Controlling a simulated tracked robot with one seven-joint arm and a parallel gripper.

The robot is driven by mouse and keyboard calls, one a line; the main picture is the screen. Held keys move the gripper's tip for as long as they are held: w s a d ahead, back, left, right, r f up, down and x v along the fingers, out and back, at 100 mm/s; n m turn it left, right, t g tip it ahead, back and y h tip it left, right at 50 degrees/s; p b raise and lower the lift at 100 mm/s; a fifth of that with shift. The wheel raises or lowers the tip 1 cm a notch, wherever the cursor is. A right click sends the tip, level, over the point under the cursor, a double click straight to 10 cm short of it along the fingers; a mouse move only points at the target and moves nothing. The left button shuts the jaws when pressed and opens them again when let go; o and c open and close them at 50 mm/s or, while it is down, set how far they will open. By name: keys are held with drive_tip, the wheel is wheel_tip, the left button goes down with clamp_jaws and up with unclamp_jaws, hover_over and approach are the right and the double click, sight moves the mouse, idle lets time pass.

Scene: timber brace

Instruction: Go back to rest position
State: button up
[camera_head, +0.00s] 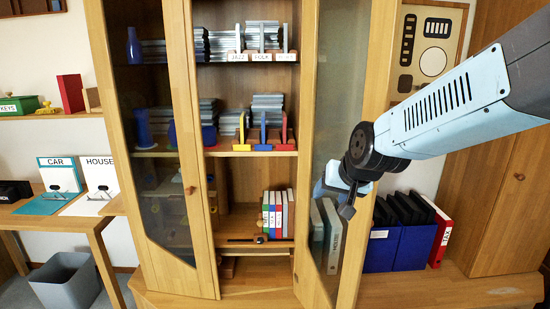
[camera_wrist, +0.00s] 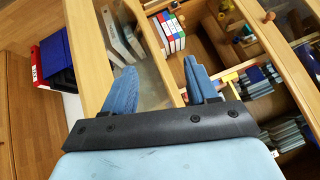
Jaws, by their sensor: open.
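My gripper (camera_head: 335,198) is at the end of my blue and black arm, which reaches in from the right in the head view. It is in front of the right glass door of the wooden cabinet (camera_head: 203,225). The wrist view shows its two blue fingers spread apart (camera_wrist: 162,78) with nothing between them. The cabinet's middle section, with books (camera_head: 278,214) on a lower shelf, lies beyond the fingers. I cannot tell how far the fingers are from the door.
Blue and red binders (camera_head: 398,245) stand on the low ledge at right. Stacks and coloured bookends (camera_head: 262,130) fill the upper shelves. A desk (camera_head: 60,215) with CAR and HOUSE signs stands at left, with a grey bin (camera_head: 66,280) below. The cabinet doors are close to my arm.

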drive_tip(key=s+d+r+g+h, duration=0.1)
drive_tip(key=s+d+r, duration=0.1)
drive_tip(key=s+d, duration=0.3)
drive_tip(key=s+d+r+n+g+h, duration=0.1)
drive_tip(key=s+d+r, duration=0.2)
drive_tip(key=s, duration=0.8)
drive_tip(key=shift+s+d+h, duration=0.15)
drive_tip(key=shift+d+h, duration=0.15)
drive_tip(key=shift+d, duration=0.7)
